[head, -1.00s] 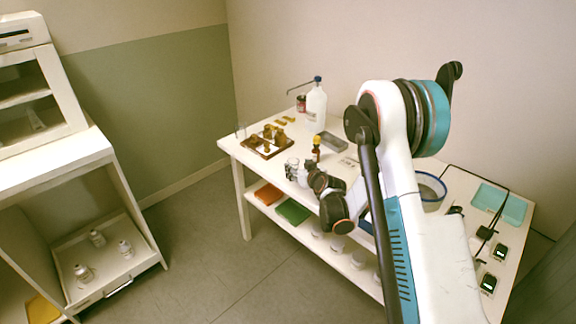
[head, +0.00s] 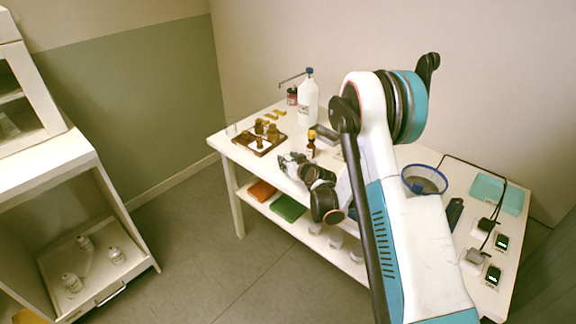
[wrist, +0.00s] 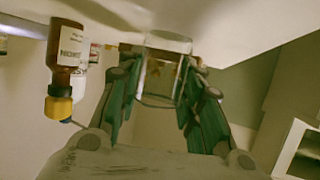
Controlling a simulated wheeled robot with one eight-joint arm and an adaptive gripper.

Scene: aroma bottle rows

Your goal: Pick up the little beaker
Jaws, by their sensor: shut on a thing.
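The little beaker (wrist: 160,78) is clear glass and sits between the two green-padded fingers of my gripper (wrist: 158,92) in the wrist view, which looks upside down. My gripper is shut on it, with a finger on each side. In the head view my gripper (head: 287,163) is at the front edge of the white table (head: 236,148); the beaker cannot be made out there. Whether the beaker touches the tabletop or is slightly raised, I cannot tell.
A brown bottle with a yellow cap (head: 311,144) stands close to my gripper and also shows in the wrist view (wrist: 66,60). A wooden tray with brown bottles (head: 259,148) is behind left. A white wash bottle (head: 308,103) stands farther back. A blue-rimmed bowl (head: 424,180) is right.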

